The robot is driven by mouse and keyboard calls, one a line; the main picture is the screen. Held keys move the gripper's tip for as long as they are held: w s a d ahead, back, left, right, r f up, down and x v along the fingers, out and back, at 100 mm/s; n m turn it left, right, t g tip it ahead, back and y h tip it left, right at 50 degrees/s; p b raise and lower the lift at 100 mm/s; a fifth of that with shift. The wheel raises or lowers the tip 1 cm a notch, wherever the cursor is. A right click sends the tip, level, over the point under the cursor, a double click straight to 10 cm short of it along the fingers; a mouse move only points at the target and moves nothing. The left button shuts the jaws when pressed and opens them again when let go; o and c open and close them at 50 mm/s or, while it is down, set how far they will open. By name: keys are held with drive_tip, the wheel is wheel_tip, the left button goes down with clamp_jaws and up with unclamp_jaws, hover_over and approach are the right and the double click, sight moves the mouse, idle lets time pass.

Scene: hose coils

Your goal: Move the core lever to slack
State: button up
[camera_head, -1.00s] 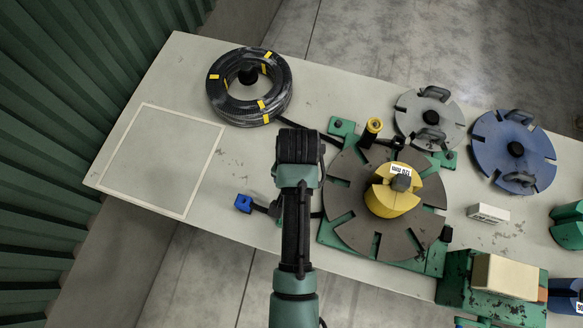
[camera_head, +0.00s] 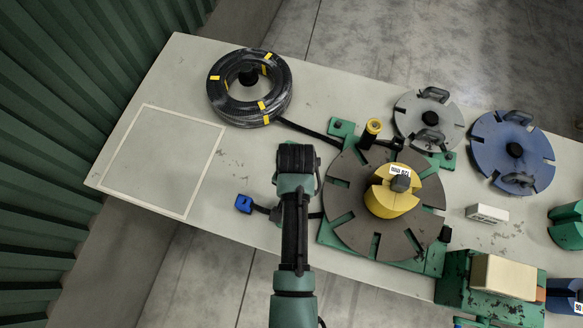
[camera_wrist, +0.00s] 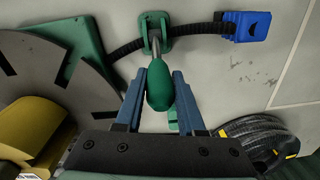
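A lever with a green handle (camera_wrist: 160,88) rises from a green bracket (camera_wrist: 156,30) in the wrist view; I take it for the core lever. My gripper (camera_wrist: 162,72) has its two blue-grey fingers along both sides of the handle, with little or no gap visible. Whether they press on it cannot be told. In the head view my gripper (camera_head: 296,158) hangs left of the dark slotted turntable (camera_head: 345,226), and the lever is hidden under my arm. A yellow split core (camera_head: 392,205) sits on the turntable and also shows in the wrist view (camera_wrist: 30,130).
A blue block (camera_head: 243,203) on a black strap lies left of my gripper. A black hose coil (camera_head: 222,105) is behind it, a yellow-topped post (camera_head: 373,127) at the turntable's back edge. Grey (camera_head: 405,115) and blue (camera_head: 490,150) discs lie right. The outlined square (camera_head: 160,160) is empty.

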clamp_jaws()
idle(0.9)
